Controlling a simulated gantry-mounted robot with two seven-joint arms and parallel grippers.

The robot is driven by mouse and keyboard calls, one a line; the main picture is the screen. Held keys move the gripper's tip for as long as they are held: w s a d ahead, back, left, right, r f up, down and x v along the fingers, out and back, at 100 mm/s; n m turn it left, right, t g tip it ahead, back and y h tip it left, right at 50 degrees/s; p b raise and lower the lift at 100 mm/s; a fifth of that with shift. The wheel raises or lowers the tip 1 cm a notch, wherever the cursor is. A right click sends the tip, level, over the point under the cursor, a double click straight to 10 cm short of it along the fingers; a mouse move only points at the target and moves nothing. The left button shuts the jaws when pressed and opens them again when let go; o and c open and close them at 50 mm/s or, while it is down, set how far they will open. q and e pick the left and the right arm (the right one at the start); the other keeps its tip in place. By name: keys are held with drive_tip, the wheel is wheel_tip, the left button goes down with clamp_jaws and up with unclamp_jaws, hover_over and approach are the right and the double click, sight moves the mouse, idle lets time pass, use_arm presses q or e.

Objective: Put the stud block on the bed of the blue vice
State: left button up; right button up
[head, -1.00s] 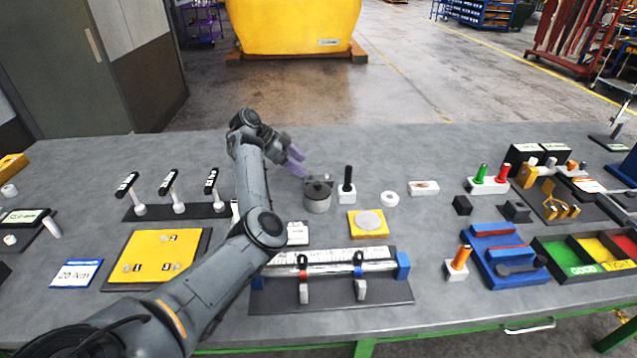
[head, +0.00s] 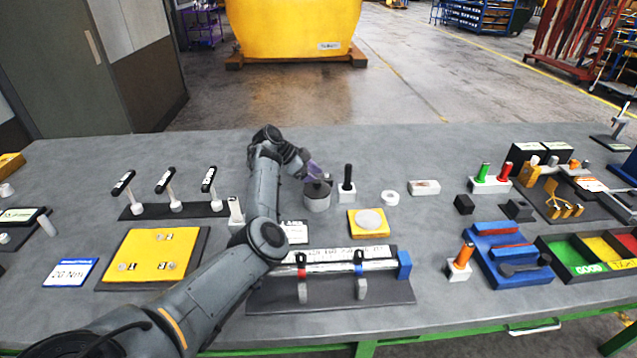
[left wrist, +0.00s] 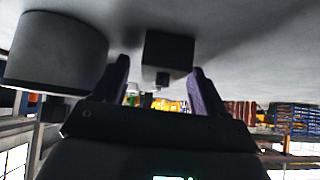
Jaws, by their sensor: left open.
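The stud block (left wrist: 168,52) is a dark block with a short stud, seen ahead in the left wrist view between the spread finger lines. In the head view it is largely hidden by my gripper and the grey cylinder. My left gripper (head: 314,173) is open, its purple fingers (left wrist: 161,88) on either side of the view of the block; I cannot tell whether they touch it. The blue vice (head: 483,230) stands at the right of the bench, with red jaw strips and a dark handle; its bed between the strips looks empty. My right gripper is not in view.
The grey cylinder (head: 317,201) stands close to my left gripper, also large in the left wrist view (left wrist: 55,50). A black-handled white holder (head: 347,188) and a white ring (head: 390,198) are right of it. An orange-handled piece (head: 461,262) stands beside the vice.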

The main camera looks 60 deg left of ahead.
use_arm(q)
clamp_jaws()
idle(0.3)
drive_tip(key=shift+r, duration=0.1)
